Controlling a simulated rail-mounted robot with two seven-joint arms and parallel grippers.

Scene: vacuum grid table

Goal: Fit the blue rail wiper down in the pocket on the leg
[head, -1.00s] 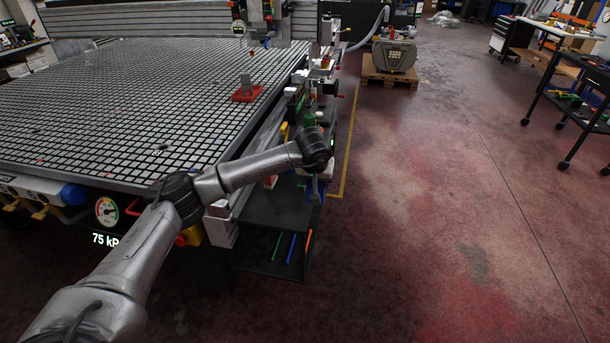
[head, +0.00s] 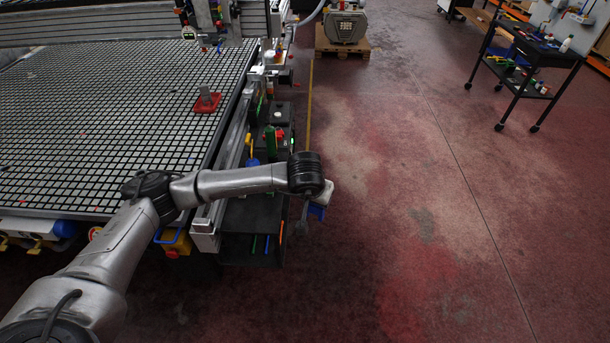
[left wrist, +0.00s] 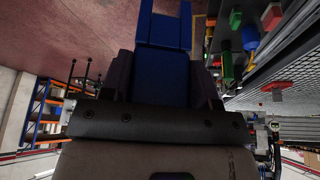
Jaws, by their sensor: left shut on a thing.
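The blue rail wiper (left wrist: 165,62) fills the upper middle of the left wrist view, between the dark fingers of my left gripper (left wrist: 163,85). The pocket on the leg cannot be made out; my arm covers part of the table's near right corner. My right gripper is not in view.
The grid table (head: 120,130) fills the left, with a red block (head: 207,102) on top. Colored items line its right side. A black shelf (head: 240,248) with thin colored sticks sits below the corner. The floor to the right is clear up to a black cart (head: 525,70).

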